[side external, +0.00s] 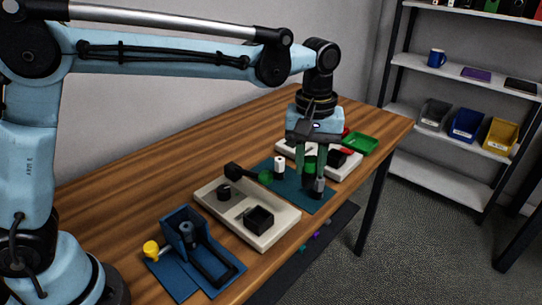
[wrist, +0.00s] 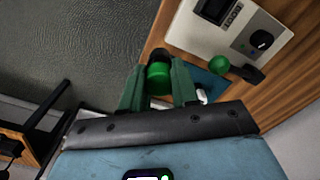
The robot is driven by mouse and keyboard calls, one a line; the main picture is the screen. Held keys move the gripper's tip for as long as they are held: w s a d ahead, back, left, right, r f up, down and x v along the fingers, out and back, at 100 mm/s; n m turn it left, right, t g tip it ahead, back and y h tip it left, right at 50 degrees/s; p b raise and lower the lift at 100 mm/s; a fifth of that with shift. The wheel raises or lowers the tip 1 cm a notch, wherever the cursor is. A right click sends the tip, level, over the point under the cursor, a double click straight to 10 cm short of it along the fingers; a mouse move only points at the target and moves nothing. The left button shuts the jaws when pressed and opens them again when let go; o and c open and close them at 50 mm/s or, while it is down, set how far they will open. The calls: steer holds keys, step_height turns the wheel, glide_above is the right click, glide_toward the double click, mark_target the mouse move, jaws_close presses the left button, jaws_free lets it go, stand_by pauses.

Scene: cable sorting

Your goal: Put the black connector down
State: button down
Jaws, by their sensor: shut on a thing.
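My gripper (side external: 311,172) hangs over the blue mat (side external: 284,191) at the table's front edge, green fingers pointing down. In the wrist view my gripper (wrist: 158,90) is shut on a black connector (wrist: 159,57) with a green body, which sits between the fingertips. In the side view the connector (side external: 310,158) is partly covered by the fingers, and I cannot tell whether its lower end touches the mat. A white upright piece with a black top (side external: 279,165) stands just left of my gripper. A dark block with a green round end (side external: 236,172) lies farther left.
A cream tray (side external: 283,232) with black fittings is left of the mat. Behind the gripper are another white tray (side external: 349,171) and a green bin (side external: 361,144). The table's front edge is close.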

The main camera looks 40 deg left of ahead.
steer(key=shift+n, duration=0.3)
steer(key=shift+w+a+f, duration=1.45)
steer(key=shift+a+f, duration=0.25)
steer(key=shift+f, duration=0.25)
steer(key=shift+w+a+f, duration=1.45)
steer(key=shift+a+f, duration=0.2)
steer(key=shift+f, duration=0.35)
steer(key=shift+w+a+f, duration=1.45)
steer(key=shift+a+f, duration=0.25)
steer(key=shift+f, duration=0.25)
steer(key=shift+f, duration=0.1)
steer(key=c, duration=0.8)
jaws_free()
steer(key=shift+c, duration=0.2)
